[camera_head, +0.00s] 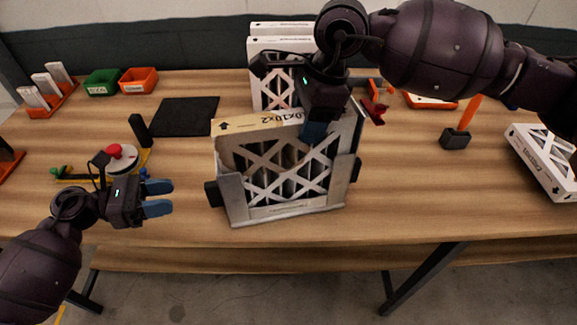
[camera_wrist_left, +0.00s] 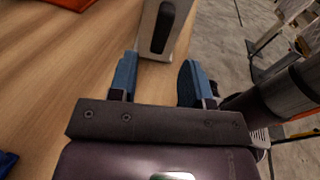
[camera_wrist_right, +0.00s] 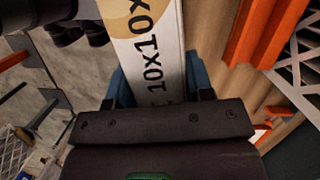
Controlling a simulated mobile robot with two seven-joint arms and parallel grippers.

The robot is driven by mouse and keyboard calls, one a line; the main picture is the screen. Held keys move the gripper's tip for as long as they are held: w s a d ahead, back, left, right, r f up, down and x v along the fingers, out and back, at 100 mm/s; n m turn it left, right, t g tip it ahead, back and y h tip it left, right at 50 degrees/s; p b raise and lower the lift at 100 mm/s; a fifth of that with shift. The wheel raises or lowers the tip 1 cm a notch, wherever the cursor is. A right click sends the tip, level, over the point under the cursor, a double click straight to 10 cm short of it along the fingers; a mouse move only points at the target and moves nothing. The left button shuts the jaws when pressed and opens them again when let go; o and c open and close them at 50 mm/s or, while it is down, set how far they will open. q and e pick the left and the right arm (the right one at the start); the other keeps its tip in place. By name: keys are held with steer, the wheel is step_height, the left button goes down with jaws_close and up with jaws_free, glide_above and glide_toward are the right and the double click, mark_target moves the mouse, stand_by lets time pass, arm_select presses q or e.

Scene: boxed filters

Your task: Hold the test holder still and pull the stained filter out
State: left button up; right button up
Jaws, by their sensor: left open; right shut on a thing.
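The stained filter (camera_head: 255,160) has a white cardboard frame with a tan stain on its top edge and a lattice face. It stands in the grey metal test holder (camera_head: 290,212), which has black side handles, near the table's front edge. My right gripper (camera_head: 314,132) is shut on the filter's top edge from above; the printed edge (camera_wrist_right: 150,55) lies between its blue fingers in the right wrist view. My left gripper (camera_head: 158,198) is open and empty, left of the holder and apart from it. The holder's black left handle (camera_wrist_left: 163,28) shows ahead of its fingers in the left wrist view.
More boxed filters (camera_head: 275,45) stand behind the holder. A black mat (camera_head: 185,116), a green bin (camera_head: 102,82) and an orange bin (camera_head: 138,80) lie back left. A gauge with a red knob (camera_head: 120,157) is behind my left gripper. Another filter (camera_head: 543,160) lies at right.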

mark_target(213, 193)
arm_select(q)
steer(key=shift+d+f+m+g, duration=0.15)
steer(key=shift+f+m+g, duration=0.05)
steer(key=shift+m+g, duration=0.4)
steer(key=shift+d, duration=0.25)
steer(key=shift+f+x, duration=0.2)
steer(key=shift+x, duration=4.5)
steer(key=shift+w, duration=0.15)
steer(key=shift+r, duration=0.1)
steer(key=c, duration=0.7)
steer(key=shift+o, duration=0.2)
steer(key=shift+r, duration=0.15)
arm_select(e)
steer(key=shift+r, duration=0.1)
steer(key=shift+r, duration=1.95)
arm_select(q)
steer(key=shift+a, duration=0.1)
arm_select(e)
steer(key=shift+r, duration=0.1)
